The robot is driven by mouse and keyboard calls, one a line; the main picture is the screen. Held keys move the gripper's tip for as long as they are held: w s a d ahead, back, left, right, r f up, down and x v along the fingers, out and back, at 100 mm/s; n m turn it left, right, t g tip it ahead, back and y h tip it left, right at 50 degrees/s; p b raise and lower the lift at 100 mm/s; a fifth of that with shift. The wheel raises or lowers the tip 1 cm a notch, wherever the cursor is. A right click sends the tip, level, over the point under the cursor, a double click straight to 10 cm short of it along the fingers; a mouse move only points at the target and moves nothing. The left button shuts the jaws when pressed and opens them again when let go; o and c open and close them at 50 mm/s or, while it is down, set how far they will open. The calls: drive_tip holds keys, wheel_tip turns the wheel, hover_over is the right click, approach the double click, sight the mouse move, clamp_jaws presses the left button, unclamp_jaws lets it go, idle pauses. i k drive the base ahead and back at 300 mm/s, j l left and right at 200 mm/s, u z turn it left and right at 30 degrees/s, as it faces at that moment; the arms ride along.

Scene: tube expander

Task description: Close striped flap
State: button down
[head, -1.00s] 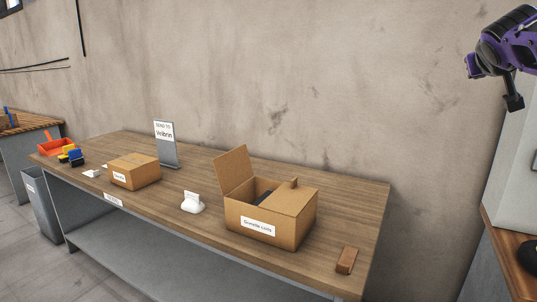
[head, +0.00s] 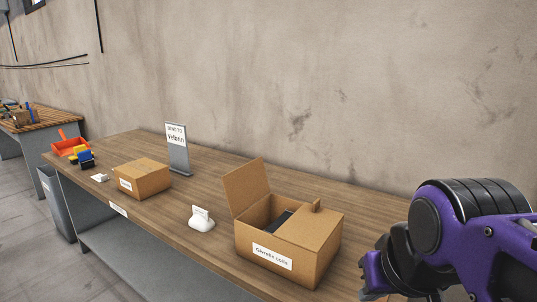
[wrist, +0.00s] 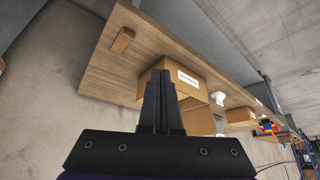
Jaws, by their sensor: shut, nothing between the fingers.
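An open cardboard box (head: 280,245) with a white label stands on the bench. Its left flap (head: 246,187) is raised, leaning up and outward. Its right flap (head: 312,222) lies flat over the right part of the top, with a small upright tab on it. I see no stripes on either flap. Something dark lies inside the opening. The box also shows in the wrist view (wrist: 188,82), behind my fingers. My gripper (wrist: 160,74) is shut and empty, apart from the box. In the head view my arm is right of the box.
A wooden bench (head: 130,145) runs along the wall. Left of the box are a small white card holder (head: 201,220), a closed carton (head: 142,180) and a grey sign stand (head: 178,150). A brown block (wrist: 122,40) lies near the bench end.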

sight(243, 186)
drive_tip(key=j+z, duration=0.15)
drive_tip(key=z, duration=0.45)
drive_tip(key=j+z, duration=0.6)
drive_tip(key=j, duration=0.15)
drive_tip(key=j+z, duration=0.15)
drive_tip(key=j, duration=0.25)
drive_tip(key=k+j+z, duration=0.15)
drive_tip(key=j, duration=0.25)
drive_tip(key=k+j, duration=0.1)
drive_tip(key=j, duration=0.75)
drive_tip(key=k+j+z, duration=0.1)
drive_tip(key=j, duration=0.3)
drive_tip(key=k+j, duration=0.15)
drive_tip(key=j, duration=0.25)
drive_tip(key=j+u, duration=0.4)
